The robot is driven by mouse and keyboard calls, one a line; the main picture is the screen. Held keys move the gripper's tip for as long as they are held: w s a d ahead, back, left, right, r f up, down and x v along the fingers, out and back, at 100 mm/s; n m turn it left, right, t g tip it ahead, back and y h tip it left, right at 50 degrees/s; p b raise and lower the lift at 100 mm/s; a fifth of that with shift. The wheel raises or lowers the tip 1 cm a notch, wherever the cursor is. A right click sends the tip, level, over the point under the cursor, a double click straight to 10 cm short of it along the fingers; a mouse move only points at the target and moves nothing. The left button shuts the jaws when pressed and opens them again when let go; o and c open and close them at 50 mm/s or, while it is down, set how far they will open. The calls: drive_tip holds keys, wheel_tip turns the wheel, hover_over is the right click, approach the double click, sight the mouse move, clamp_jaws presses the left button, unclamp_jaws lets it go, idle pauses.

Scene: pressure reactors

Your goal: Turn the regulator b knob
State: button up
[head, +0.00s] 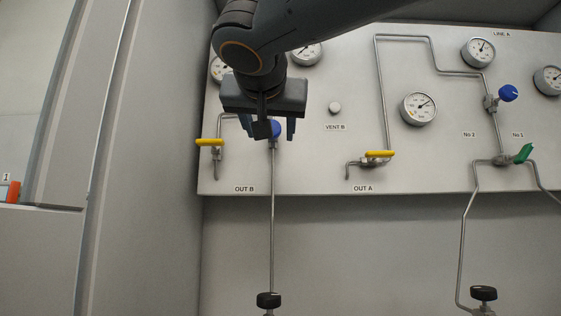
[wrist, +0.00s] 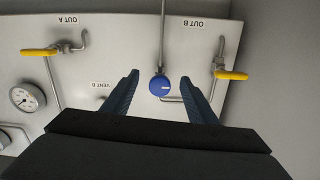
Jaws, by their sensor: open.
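The regulator b knob is a round blue knob with a light mark. In the head view the blue knob (head: 276,129) is partly hidden behind my gripper (head: 271,134). In the wrist view the same knob (wrist: 159,86) shows fully, between and beyond the two open fingers of my gripper (wrist: 164,84). The fingers stand apart on either side of it in the picture. I cannot tell how far they are from the knob in depth, and no contact shows.
A yellow OUT B handle (head: 209,142) is close left of my gripper; it also shows in the wrist view (wrist: 230,75). A yellow OUT A handle (head: 379,154) is to the right. Gauges, another blue knob (head: 508,93) and a green handle (head: 524,153) are farther right. A side wall stands left.

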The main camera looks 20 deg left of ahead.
sight(276, 126)
drive_tip(key=shift+m+t+y, duration=0.3)
drive_tip(key=w, duration=0.2)
drive_tip(key=w+a+r, duration=0.1)
drive_tip(key=w, duration=0.1)
drive_tip(key=w+r, duration=0.1)
drive_tip(key=w, duration=0.1)
drive_tip(key=shift+w+a+r, duration=0.25)
drive_tip(key=shift+w+a, duration=0.1)
drive_tip(key=shift+w, duration=0.05)
drive_tip(key=c, duration=1.1)
drive_tip(key=shift+o, duration=0.2)
